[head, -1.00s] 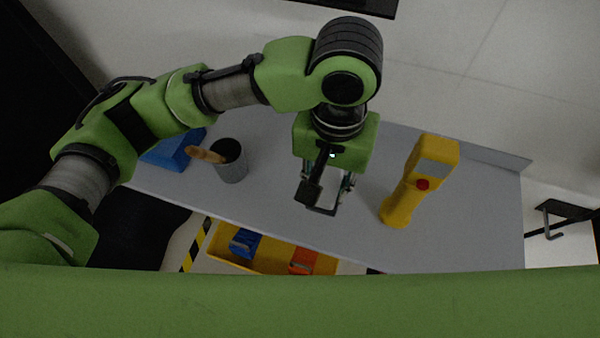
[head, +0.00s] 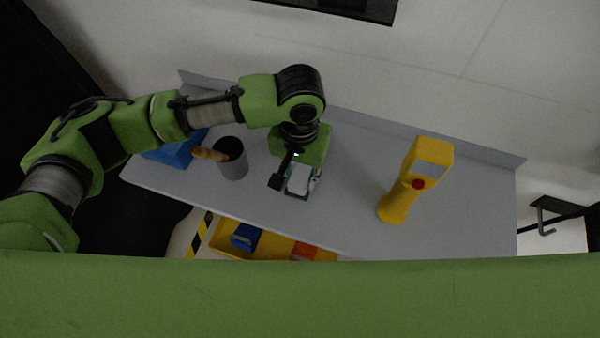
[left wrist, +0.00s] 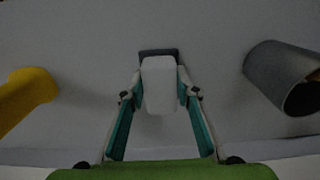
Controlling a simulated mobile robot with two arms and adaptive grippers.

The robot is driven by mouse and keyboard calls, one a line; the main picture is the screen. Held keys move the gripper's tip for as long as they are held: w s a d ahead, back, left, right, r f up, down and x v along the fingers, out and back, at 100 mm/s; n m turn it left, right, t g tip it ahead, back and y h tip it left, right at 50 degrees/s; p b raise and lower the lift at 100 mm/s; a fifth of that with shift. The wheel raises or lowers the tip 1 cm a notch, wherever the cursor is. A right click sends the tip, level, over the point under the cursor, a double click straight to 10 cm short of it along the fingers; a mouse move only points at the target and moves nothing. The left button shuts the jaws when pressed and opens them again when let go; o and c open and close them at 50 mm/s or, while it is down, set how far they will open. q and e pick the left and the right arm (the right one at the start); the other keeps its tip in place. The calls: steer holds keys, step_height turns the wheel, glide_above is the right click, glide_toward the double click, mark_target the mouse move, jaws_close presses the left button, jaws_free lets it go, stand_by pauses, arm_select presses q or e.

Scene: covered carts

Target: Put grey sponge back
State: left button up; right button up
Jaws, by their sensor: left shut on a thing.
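My left gripper (head: 300,186) is shut on a pale grey block, which I take to be the grey sponge (head: 299,177). In the left wrist view the sponge (left wrist: 158,88) sits between the two teal-edged fingers, with a darker band at its far end. The gripper is over the grey cart top (head: 345,200), between the grey cup and the yellow device. I cannot tell whether the sponge touches the surface. My right gripper is not in view.
A grey cup (head: 233,165) with a wooden-handled tool stands to the left, near a blue object (head: 172,153). A yellow handheld device (head: 402,190) stands to the right. A yellow bin (head: 270,247) with blue and red items is below the front edge. The right end is clear.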

mark_target(300, 176)
arm_select(q)
steer(key=o, duration=1)
steer(key=shift+f, duration=0.1)
steer(key=shift+c, duration=0.2)
step_height(300, 176, up, 12)
steer(key=b, duration=0.1)
steer(key=shift+b, duration=0.4)
